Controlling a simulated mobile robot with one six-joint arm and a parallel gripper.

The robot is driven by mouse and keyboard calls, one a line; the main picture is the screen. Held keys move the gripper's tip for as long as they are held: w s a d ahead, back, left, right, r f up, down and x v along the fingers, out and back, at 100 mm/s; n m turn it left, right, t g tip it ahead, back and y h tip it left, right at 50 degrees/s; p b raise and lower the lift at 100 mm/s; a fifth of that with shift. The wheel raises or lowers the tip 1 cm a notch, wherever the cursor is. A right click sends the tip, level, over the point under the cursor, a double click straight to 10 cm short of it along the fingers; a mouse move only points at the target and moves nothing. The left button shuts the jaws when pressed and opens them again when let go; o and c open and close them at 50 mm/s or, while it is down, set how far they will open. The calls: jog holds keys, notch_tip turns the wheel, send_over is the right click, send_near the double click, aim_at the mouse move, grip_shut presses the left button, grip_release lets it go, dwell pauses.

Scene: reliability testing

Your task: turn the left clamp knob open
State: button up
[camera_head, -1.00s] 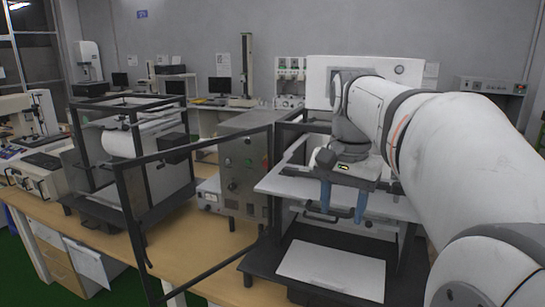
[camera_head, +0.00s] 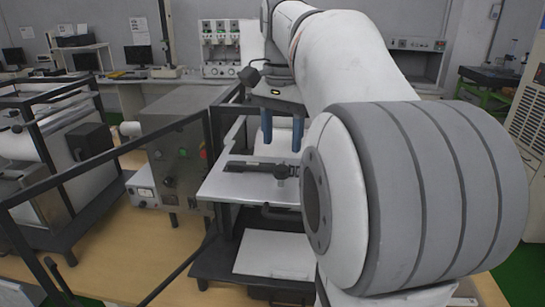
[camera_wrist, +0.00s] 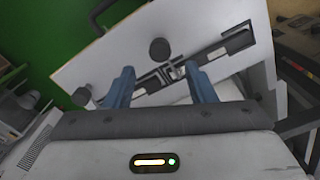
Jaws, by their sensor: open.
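A dark round clamp knob (camera_head: 281,172) stands on the white plate (camera_head: 228,187), at the right end of a flat black clamp bar (camera_head: 245,167). In the wrist view the knob (camera_wrist: 160,49) shows from above, beyond the gap between the fingers. A second dark round piece (camera_wrist: 82,95) lies at the left there; I cannot tell if it is another knob. My gripper (camera_head: 282,135) has two blue fingers pointing down. It is open and empty, above the plate, with no visible contact with the knob. My arm hides the plate's right part.
A black-framed guard door (camera_head: 110,160) stands swung out at the left. A grey control box (camera_head: 178,155) is beside the plate. A black handle (camera_head: 280,213) is at the plate's front, above a lower white panel (camera_head: 275,255). Bare wooden bench (camera_head: 130,255) shows at front left.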

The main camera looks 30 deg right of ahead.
aim_at(281, 167)
jog(key=shift+f, duration=3.1)
jog(key=c, duration=1)
jog(key=shift+o, duration=0.2)
